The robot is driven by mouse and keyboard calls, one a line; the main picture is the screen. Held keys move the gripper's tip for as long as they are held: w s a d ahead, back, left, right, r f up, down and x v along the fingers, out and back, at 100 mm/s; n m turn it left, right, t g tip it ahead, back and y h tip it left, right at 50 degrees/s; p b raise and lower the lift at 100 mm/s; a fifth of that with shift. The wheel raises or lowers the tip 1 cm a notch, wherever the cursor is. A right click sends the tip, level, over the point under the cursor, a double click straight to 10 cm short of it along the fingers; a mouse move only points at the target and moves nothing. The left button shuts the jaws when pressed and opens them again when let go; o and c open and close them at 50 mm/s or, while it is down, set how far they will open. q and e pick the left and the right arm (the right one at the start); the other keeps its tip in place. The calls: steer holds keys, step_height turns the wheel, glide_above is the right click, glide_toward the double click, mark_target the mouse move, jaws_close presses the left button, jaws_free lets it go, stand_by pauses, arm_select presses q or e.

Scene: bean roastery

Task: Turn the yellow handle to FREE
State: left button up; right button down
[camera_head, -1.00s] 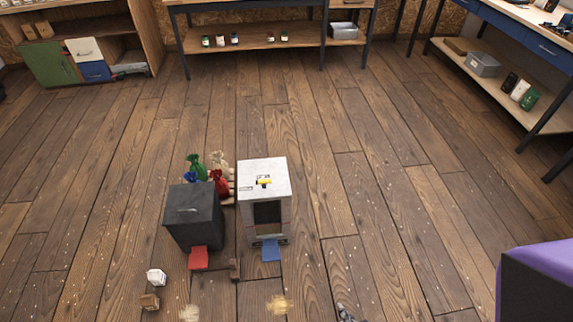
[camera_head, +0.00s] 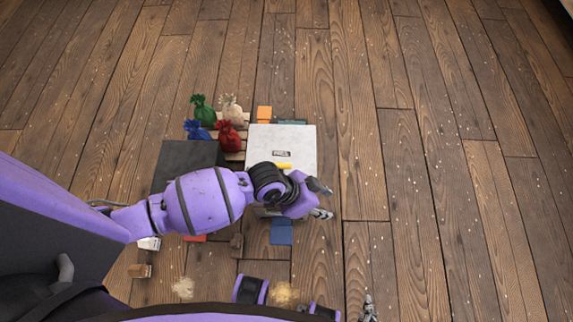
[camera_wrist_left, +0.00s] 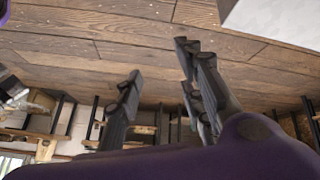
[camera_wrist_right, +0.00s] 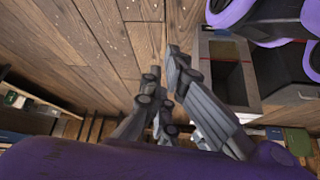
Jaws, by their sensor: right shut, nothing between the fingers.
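The yellow handle (camera_head: 283,166) is on top of the pale box (camera_head: 305,140), just below a small dark-framed label (camera_head: 281,153). I cannot read the label clearly. My left forearm and wrist cross the box's front part, hiding the top below the handle. My left gripper (camera_head: 320,200) is at the box's right front edge, fingers apart and empty; its spread fingers also show in the left wrist view (camera_wrist_left: 158,92). My right gripper (camera_wrist_right: 160,88) is shut and empty.
A dark box (camera_head: 178,155) stands left of the pale one, partly hidden by my arm. Green (camera_head: 202,112), cream, blue and red sacks sit behind it. A blue mat (camera_head: 281,232) lies in front. The floor to the right is mostly clear.

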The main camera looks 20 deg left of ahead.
mark_target(284, 164)
arm_select(q)
steer(key=w+a+m+b, duration=0.1)
steer(key=w, duration=0.2)
steer(key=w+a+f+m+g+y+b, duration=0.1)
steer(key=w+a+b, duration=0.1)
steer(key=w+a+f+m+y+b, duration=0.1)
steer(key=w, duration=0.2)
steer(key=shift+w+a+g, duration=0.2)
steer(key=shift+w+g, duration=0.1)
steer(key=w+a, duration=0.1)
steer(key=a+y+b, duration=0.1)
steer(key=a, duration=0.1)
steer(key=w+a+r+m+g+y+b, duration=0.1)
steer(key=shift+w+a, duration=0.3)
steer(key=w+a+r+g+y+b, duration=0.1)
steer(key=a+r+g+y+b, duration=0.1)
steer(key=a, duration=0.4)
steer(key=b+x, duration=0.1)
steer(key=x, duration=0.6)
steer(key=shift+w+d+f, duration=0.1)
steer(key=shift+d+f, duration=0.05)
steer(key=shift+f, duration=0.2)
steer(key=shift+d, duration=0.1)
jaws_close()
